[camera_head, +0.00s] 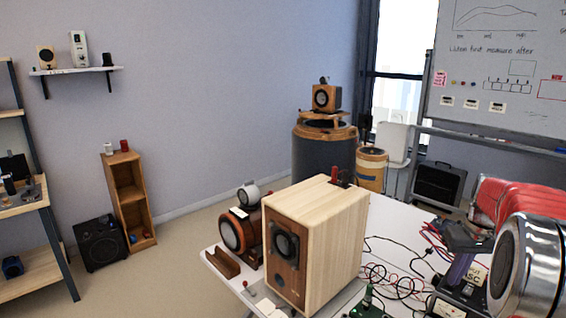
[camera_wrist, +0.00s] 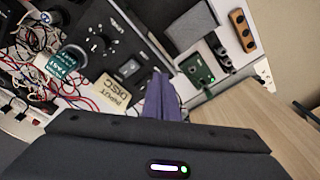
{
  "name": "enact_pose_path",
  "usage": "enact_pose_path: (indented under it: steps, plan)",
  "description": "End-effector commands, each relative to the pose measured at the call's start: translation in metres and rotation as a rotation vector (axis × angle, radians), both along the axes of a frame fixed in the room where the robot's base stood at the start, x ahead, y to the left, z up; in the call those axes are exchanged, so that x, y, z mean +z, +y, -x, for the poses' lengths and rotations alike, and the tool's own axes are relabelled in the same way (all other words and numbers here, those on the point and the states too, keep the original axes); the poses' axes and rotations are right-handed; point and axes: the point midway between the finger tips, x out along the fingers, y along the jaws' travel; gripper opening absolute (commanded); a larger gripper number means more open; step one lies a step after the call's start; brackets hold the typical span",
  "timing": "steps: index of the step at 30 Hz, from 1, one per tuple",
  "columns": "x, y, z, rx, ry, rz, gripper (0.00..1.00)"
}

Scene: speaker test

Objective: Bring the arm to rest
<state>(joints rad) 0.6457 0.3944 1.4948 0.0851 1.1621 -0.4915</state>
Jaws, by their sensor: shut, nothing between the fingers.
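My gripper (camera_head: 458,272) is at the right of the head view, with its purple fingers pointing down over the white bench. In the wrist view its purple fingers (camera_wrist: 163,97) are together, with nothing held between them. A cream label reading "INPUT DISC" (camera_wrist: 110,94) lies just left of the fingertips in the wrist view. The label (camera_head: 476,273) is partly hidden by my gripper in the head view. I cannot tell how far above the bench the fingertips are.
A large wooden speaker (camera_head: 338,235) stands left of my gripper. Loose cables (camera_head: 385,275) and a green circuit board (camera_wrist: 194,69) lie near it. An orange-ringed speaker (camera_head: 234,232) stands at the bench's left. The floor (camera_head: 180,265) farther left is mostly clear.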

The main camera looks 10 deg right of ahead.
Motion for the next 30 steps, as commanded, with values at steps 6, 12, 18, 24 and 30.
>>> enact_pose_path:
  steps: [6,12,18,24,30]
  plan:
    - [0.005,0.046,0.022,-0.073,-0.004,0.007,0.0]
    - [0.012,0.094,0.044,-0.112,-0.022,0.021,0.0]
    - [0.02,0.14,0.068,-0.129,-0.048,0.033,0.0]
    - [0.024,0.183,0.094,-0.128,-0.08,0.044,0.0]
    - [0.026,0.222,0.122,-0.11,-0.117,0.052,0.0]
